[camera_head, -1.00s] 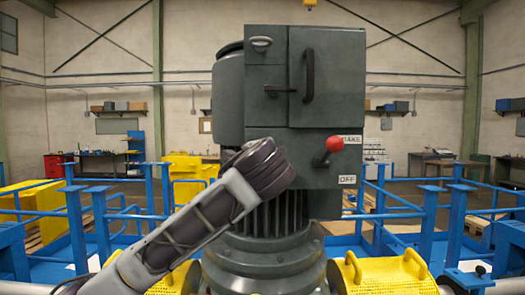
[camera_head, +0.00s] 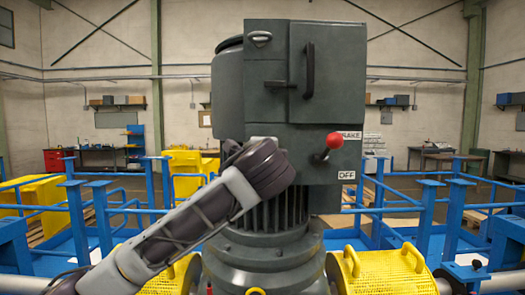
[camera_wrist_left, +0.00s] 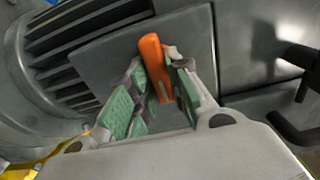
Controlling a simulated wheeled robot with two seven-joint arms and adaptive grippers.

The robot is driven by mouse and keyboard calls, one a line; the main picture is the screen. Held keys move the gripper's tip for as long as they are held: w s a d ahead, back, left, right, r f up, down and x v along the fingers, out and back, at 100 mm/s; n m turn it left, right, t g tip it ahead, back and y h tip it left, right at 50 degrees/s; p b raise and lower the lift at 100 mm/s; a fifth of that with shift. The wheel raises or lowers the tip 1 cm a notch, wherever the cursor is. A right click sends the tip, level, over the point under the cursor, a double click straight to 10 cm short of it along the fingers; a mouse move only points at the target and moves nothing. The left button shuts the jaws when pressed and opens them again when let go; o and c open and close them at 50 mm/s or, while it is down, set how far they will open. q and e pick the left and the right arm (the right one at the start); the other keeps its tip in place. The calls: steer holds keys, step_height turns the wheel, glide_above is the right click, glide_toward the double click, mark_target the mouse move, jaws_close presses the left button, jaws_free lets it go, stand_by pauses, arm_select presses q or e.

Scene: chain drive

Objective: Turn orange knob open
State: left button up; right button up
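The orange knob (camera_wrist_left: 155,62) is a bar-shaped handle standing out from a flat grey plate on the machine. It shows in the left wrist view, between the green-padded fingers of my left gripper (camera_wrist_left: 158,78). The fingers converge at their tips on both sides of the knob and appear closed on it. In the head view, my left arm reaches up from the lower left to the front of the grey machine (camera_head: 265,110). There my left wrist hides the knob and the fingers. My right gripper is in neither view.
A red ball-ended lever (camera_head: 334,140) sits right of my left wrist, near an OFF label (camera_head: 346,175). A dark door handle (camera_head: 309,70) is above. Blue railings (camera_head: 430,215) and a yellow perforated cover (camera_head: 385,270) surround the motor base.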

arm_select(q)
steer(key=o, duration=0.3)
steer(key=shift+s, duration=0.15)
steer(key=s, duration=1.1)
steer(key=shift+s, duration=0.35)
steer(key=shift+f, duration=0.1)
